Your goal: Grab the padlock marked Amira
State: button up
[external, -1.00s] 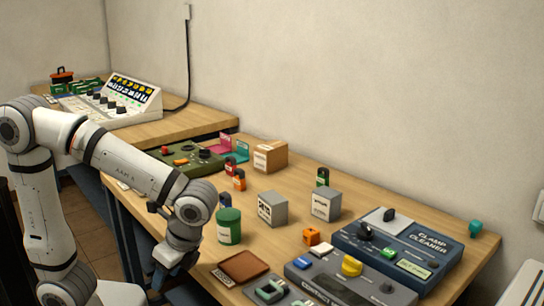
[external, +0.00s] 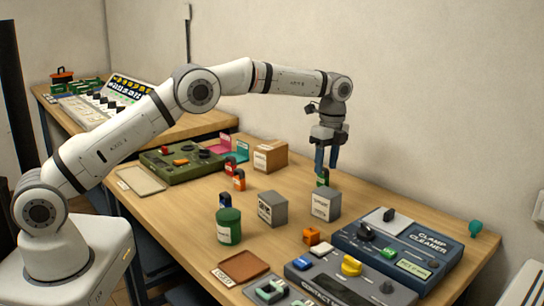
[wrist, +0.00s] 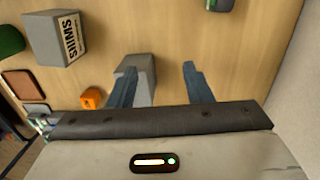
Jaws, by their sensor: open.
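Several small padlocks stand on the table: a red one (external: 230,166), an orange one (external: 239,182), a dark blue one (external: 225,201) and a green one (external: 322,180). Their lettering is too small to read, so I cannot tell which is marked Amira. My gripper (external: 327,168) is open and empty, pointing down just above and close to the green padlock, partly covering it in the external view. A dark object, probably the green padlock, is cut off at that view's top edge (wrist: 220,4).
A grey block (external: 325,205) stands close in front of my gripper, with another grey block (external: 271,208), a green canister (external: 229,226) and an orange cube (external: 311,236) nearby. The clamp cleaner box (external: 400,245) is to the right. The wall rises behind the table.

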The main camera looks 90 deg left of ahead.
jog(key=p, duration=0.3)
send_over(324, 168)
jog(key=shift+s+d+f+m+t, duration=0.3)
jog(key=shift+s+f+m+t, duration=0.05)
jog(key=shift+f+m+t, duration=0.1)
jog(key=shift+a+f, duration=0.1)
jog(key=shift+f, duration=1.15)
jog(key=shift+w+a+f+p, duration=0.15)
jog(key=shift+f+p, duration=0.25)
jog(key=shift+f, duration=0.95)
jog(key=shift+w+a+f+p, duration=0.15)
jog(key=shift+f+p, duration=0.2)
jog(key=shift+f, duration=1)
grip_shut()
